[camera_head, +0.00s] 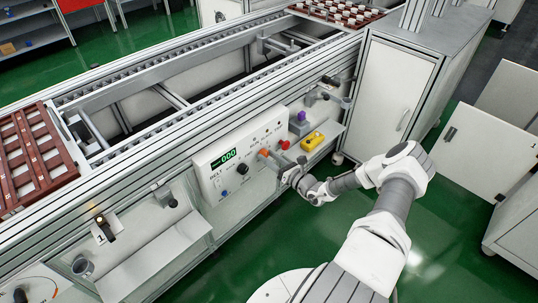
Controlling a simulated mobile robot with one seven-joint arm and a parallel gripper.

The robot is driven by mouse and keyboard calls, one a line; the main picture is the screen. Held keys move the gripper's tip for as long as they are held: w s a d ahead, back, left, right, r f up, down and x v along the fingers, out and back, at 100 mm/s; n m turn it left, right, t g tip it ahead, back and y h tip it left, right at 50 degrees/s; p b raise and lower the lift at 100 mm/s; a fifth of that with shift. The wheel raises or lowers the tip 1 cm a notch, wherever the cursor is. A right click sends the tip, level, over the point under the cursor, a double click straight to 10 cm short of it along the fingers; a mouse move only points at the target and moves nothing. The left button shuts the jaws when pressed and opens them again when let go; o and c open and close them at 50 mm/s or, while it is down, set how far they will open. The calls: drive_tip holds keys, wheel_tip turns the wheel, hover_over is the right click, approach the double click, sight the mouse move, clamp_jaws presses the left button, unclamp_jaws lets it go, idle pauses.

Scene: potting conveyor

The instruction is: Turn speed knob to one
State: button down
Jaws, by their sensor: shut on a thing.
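The white control panel (213,181) is on the front of the conveyor, with a green lit display (229,155) reading zeros and a "BELT" label. My gripper (272,158) is at the panel's right half, its fingers pointing at the panel face. It is shut on what appears to be the speed knob, which the fingers mostly hide. An orange part (264,152) shows at the fingertips. The knob's pointer and scale position cannot be read. A black knob (243,168) is free to the left of my gripper.
A red button (284,144) sits just right of the fingers. A yellow box (313,141) and a purple item (301,116) are further right. A blue button (224,193) is low on the panel. A white cabinet (394,85) stands to the right; green floor (240,255) is clear in front.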

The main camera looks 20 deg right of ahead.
drive_tip(key=shift+n, duration=0.6)
drive_tip(key=shift+c, duration=1.9)
unclamp_jaws()
drive_tip(key=p+v, duration=0.3)
drive_tip(key=v, duration=1.4)
drive_tip(key=shift+s, duration=0.25)
drive_tip(key=shift+r, duration=0.1)
